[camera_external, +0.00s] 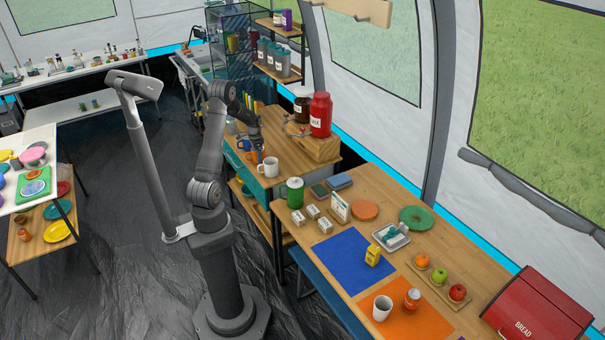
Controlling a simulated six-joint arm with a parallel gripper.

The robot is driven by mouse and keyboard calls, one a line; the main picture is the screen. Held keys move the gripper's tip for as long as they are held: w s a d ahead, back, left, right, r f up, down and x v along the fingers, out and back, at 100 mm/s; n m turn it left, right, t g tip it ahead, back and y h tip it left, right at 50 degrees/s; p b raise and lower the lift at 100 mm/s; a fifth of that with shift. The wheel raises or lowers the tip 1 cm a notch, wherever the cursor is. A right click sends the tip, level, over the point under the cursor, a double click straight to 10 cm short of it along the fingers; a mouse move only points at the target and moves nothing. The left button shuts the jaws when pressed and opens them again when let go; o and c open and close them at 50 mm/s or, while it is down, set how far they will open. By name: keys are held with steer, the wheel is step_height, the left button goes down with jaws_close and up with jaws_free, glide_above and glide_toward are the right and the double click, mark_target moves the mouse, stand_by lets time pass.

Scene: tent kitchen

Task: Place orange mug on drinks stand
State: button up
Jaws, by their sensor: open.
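My gripper (257,152) points down over the wooden counter at the back, open. An orange mug (250,157) stands on that counter, right by the fingers and partly hidden by them. I cannot tell whether the fingers touch it or are around it. A white mug (268,168) stands just in front and to the right of the gripper. A raised wooden stand (321,150) on the right of the same counter carries a red lidded jar and a dark jar; it may be the drinks stand, but I see no label that says so.
The red jar (320,115) and dark jar (302,105) stand tall right of my gripper. A shelf rack (277,74) with canisters rises behind. A green canister (295,192) stands on the nearer table, which also holds a blue mat (340,262), fruit and a red bread box (538,312).

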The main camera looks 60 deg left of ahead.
step_height(320, 180, up, 12)
stand_by(0.4)
step_height(320, 180, down, 12)
steer(key=shift+f, duration=0.25)
steer(key=shift+r, duration=2.25)
